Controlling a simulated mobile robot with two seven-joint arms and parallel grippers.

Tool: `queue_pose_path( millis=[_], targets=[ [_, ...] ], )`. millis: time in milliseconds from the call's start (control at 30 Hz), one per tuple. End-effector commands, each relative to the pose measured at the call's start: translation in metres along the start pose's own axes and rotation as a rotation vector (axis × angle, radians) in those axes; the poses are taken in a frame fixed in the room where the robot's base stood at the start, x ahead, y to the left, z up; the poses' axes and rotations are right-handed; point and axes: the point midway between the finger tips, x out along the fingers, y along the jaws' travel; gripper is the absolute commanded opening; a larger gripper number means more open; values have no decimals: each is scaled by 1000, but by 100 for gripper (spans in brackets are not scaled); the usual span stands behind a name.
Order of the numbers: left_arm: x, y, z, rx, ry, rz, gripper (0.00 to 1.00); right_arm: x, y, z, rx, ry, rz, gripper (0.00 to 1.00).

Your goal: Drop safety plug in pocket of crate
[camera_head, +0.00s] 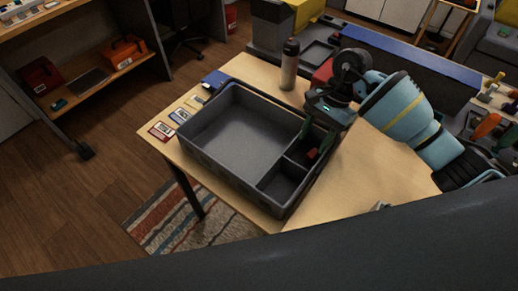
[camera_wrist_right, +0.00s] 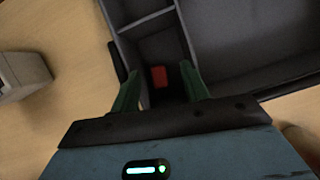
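The grey crate (camera_head: 205,172) sits on the wooden table, with one large compartment and smaller pockets along its right side. My right gripper (camera_head: 316,150) points down into the right-hand pockets. In the right wrist view its two green fingers (camera_wrist_right: 160,68) are apart, with a gap between them. The red safety plug (camera_wrist_right: 158,76) shows in a pocket between and beyond the fingertips, with clear space on both sides of it. It also shows as a small red patch in the head view (camera_head: 312,153), partly hidden by the fingers. My left gripper is not in view.
A bottle (camera_head: 290,63) and a red object (camera_head: 322,74) stand behind the crate. Several cards (camera_head: 163,131) lie along the table's left edge. A grey block (camera_wrist_right: 22,74) is left in the wrist view. The table right of the crate is mostly clear.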

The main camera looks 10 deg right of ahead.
Motion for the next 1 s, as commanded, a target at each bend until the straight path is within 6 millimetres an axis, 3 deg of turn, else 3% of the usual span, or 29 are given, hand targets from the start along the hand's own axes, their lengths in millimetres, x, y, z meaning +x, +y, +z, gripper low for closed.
queue_pose_path(
  millis=[267, 700, 1000],
  targets=[
    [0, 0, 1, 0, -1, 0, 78, -2, 1, -1, 2, 1, 2, 47],
    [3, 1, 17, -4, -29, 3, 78, -61, 0, -1, 2, 2, -1, 47],
    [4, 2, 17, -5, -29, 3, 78, -78, 0, 0, 1, 0, 0, 47]
  ],
)
